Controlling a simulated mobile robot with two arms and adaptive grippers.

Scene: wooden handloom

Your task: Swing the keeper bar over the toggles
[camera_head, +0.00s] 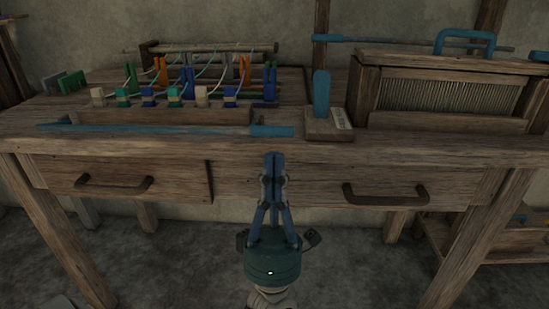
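The long blue keeper bar (165,129) lies along the front of the bench top, its wider end at the right. It lies in front of the row of toggles (148,97), small white, teal and blue blocks with pale cords running back from them. The bar does not cover the toggles. My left gripper (273,156) points up at the bench's front edge, just below the bar's right end in the picture. Its fingertips are together with nothing visible between them. It looks apart from the bar. My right gripper is not in view.
A blue upright handle on a wooden block (328,125) stands right of the bar's end. A framed reed (445,95) with a blue handle stands at the right. Green, blue and orange pegs (245,75) rise behind the toggles. Two drawers with handles (385,195) face forward.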

